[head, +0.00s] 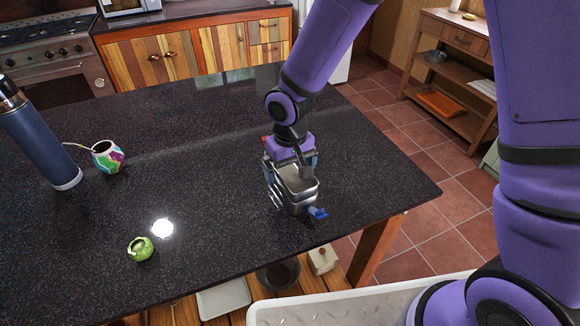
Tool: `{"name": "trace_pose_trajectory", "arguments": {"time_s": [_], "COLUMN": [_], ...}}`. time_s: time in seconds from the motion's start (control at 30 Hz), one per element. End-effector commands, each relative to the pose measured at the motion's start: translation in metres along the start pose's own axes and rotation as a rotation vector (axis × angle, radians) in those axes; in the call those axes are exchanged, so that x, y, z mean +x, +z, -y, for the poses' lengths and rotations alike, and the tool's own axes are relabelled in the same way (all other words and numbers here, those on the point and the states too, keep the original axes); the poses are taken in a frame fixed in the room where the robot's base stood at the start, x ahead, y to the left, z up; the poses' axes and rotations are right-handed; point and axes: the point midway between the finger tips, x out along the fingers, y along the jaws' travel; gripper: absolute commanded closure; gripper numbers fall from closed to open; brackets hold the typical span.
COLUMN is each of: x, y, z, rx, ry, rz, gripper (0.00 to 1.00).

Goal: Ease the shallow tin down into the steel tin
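A silvery steel tin (297,203) stands on the dark speckled counter, near its front right edge. Its open top faces up, and its near and right rim show. My gripper (292,172) points down right over the tin and covers its back part. One finger shows at the left side of the tin, and another part reaches down by its opening. I cannot pick out the shallow tin as a separate shape; it may be hidden by the gripper or blend with the steel tin. Whether the fingers close on a rim is too small to tell.
A small blue item (318,213) lies right against the tin's front right. A green pot-like object (141,249), a colourful cup with a straw (107,156) and a tall blue flask (42,140) stand to the left. The counter between is clear.

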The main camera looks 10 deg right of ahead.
Motion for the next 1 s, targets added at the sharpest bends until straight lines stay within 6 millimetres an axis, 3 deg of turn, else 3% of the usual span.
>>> {"name": "trace_pose_trajectory", "arguments": {"time_s": [0.27,0.73,1.0], "x": [-0.006,-0.084,-0.107], "y": [0.0,-0.001,0.0], "z": [0.0,0.0,0.0], "rx": [0.002,0.001,0.0], "ry": [0.0,0.0,0.0], "rz": [-0.001,-0.005,-0.001], "gripper": [0.0,0.0,0.0]}}
